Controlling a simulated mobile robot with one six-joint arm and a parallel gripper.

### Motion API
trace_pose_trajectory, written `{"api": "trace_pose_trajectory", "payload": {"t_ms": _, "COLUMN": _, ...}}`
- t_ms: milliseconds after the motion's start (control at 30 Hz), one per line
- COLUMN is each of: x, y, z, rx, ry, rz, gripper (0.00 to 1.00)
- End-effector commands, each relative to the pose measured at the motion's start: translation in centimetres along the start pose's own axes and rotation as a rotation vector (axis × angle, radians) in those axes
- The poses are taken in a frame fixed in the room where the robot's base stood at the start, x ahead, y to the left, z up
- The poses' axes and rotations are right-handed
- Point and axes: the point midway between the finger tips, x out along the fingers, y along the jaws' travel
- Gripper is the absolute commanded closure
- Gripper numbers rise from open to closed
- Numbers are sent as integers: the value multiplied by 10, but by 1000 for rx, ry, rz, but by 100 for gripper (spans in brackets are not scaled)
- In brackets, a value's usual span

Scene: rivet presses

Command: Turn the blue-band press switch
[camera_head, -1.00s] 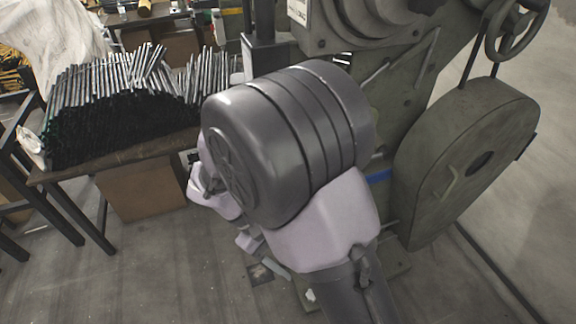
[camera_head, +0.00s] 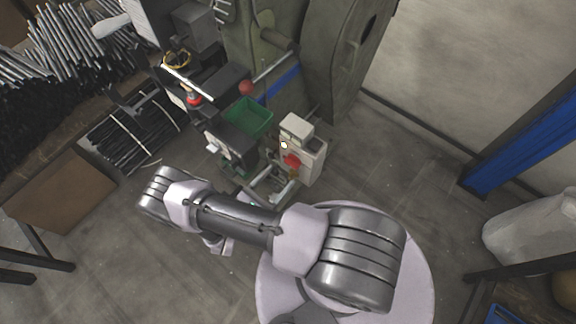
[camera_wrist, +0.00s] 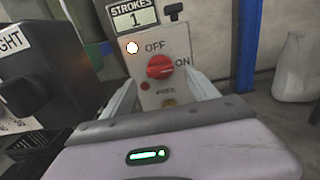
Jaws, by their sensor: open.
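The press (camera_head: 262,45) with a blue band (camera_head: 281,84) stands at the top middle of the head view. A light switch box (camera_head: 311,160) with a red knob (camera_head: 292,160) stands low in front of it. In the wrist view the red knob (camera_wrist: 160,66) sits on the pale panel between the OFF and ON marks, under a "STROKES 1" display (camera_wrist: 134,17). I cannot tell exactly which way the knob points. My gripper (camera_wrist: 165,77) is open and empty. Its pale fingers lie to the left and right below the knob, apparently short of it.
A dark control box (camera_wrist: 38,75) is close on the left in the wrist view. A green bin (camera_head: 248,117) stands beside the switch box. A rack of rods (camera_head: 70,60) is at the left, and a blue post (camera_head: 525,140) at the right. Floor is open at right.

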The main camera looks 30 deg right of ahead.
Motion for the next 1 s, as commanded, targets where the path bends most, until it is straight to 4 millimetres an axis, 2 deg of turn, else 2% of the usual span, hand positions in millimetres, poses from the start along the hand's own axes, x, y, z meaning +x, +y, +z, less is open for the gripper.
{"api": "trace_pose_trajectory", "payload": {"t_ms": 100, "x": 29, "y": -1, "z": -1, "rx": 0, "ry": 0, "rz": -6, "gripper": 31}}
{"api": "trace_pose_trajectory", "payload": {"t_ms": 233, "x": 49, "y": -1, "z": 0, "rx": 1, "ry": -1, "rz": -4, "gripper": 31}}
{"api": "trace_pose_trajectory", "payload": {"t_ms": 400, "x": 59, "y": 0, "z": 0, "rx": 1, "ry": 1, "rz": 0, "gripper": 31}}
{"api": "trace_pose_trajectory", "payload": {"t_ms": 633, "x": 59, "y": 0, "z": 0, "rx": 1, "ry": 0, "rz": 0, "gripper": 31}}
{"api": "trace_pose_trajectory", "payload": {"t_ms": 933, "x": 59, "y": 0, "z": 0, "rx": 1, "ry": 0, "rz": 0, "gripper": 90}}
{"api": "trace_pose_trajectory", "payload": {"t_ms": 1000, "x": 59, "y": 0, "z": 0, "rx": 1, "ry": 0, "rz": -1, "gripper": 93}}
